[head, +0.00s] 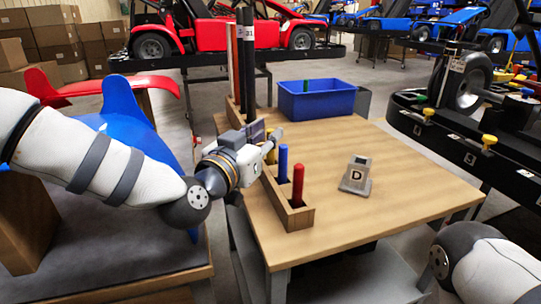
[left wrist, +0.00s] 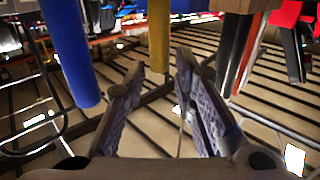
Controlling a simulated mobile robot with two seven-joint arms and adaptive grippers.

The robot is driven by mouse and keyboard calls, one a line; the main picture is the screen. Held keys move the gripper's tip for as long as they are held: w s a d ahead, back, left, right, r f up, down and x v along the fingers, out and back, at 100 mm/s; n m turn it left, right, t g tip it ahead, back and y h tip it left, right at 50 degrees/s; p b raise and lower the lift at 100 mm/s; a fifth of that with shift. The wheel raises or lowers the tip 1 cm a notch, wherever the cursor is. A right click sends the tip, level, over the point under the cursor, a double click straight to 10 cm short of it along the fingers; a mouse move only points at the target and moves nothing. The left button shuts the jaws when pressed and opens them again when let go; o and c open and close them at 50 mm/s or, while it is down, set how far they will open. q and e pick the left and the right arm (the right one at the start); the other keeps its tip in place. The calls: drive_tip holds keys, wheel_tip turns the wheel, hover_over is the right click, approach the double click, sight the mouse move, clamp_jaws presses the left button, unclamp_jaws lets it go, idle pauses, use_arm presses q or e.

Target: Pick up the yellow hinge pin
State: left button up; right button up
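The yellow hinge pin (head: 271,155) stands in the wooden rack (head: 297,217) along the table's left edge, partly hidden by my left gripper. In the left wrist view the yellow pin (left wrist: 159,35) is just ahead of the fingertips, in line with the gap between them. My left gripper (head: 268,138) is at the rack beside the pin. In the left wrist view this gripper (left wrist: 160,68) is open, with nothing between its fingers. My right arm shows at the lower right of the head view; its gripper is out of view.
A blue pin (head: 283,164) and a red pin (head: 297,186) stand nearer in the same rack. The blue pin (left wrist: 72,55) is left of the fingers. The table's middle is clear.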

use_arm(q)
drive_tip(key=x, duration=0.2)
drive_tip(key=shift+w+d+f, duration=0.1)
drive_tip(key=shift+w+d, duration=0.1)
drive_tip(key=shift+w, duration=0.1)
clamp_jaws()
